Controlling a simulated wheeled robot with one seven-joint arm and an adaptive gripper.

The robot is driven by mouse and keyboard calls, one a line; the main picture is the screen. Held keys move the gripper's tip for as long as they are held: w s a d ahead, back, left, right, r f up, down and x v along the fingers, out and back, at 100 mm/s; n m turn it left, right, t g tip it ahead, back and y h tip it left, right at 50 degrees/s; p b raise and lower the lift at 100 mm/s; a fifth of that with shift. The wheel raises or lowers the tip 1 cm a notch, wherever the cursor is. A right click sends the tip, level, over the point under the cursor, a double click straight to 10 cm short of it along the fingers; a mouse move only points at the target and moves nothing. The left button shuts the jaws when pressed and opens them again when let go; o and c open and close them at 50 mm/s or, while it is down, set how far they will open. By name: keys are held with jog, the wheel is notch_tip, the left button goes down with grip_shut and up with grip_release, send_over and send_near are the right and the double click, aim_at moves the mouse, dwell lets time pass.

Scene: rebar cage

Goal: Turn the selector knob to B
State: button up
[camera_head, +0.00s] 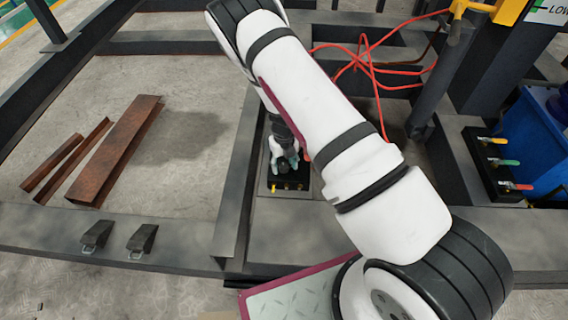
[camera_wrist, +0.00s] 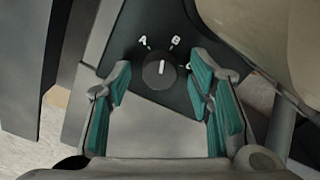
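The selector knob (camera_wrist: 159,70) is a round dark knob on a black panel (camera_wrist: 140,20) in the wrist view. Its white pointer line stands nearly straight up, between the A mark and the B mark. A third mark at the right is partly covered by a finger. My gripper (camera_wrist: 160,64) is open, with one teal-padded finger on each side of the knob and visible gaps between. In the head view my gripper (camera_head: 284,158) is over the small black panel (camera_head: 291,185), and the knob cannot be made out there.
Dark steel beams (camera_head: 235,190) frame the panel. Rusty steel channels (camera_head: 118,150) lie on the floor at left. Red hoses (camera_head: 365,65) run behind my arm. A black block with coloured valve handles (camera_head: 492,165) and a blue bin (camera_head: 535,140) stand at right.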

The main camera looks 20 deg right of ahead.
aim_at(284, 166)
jog(key=shift+r, duration=0.1)
notch_tip(284, 166, up, 12)
dwell(0.5)
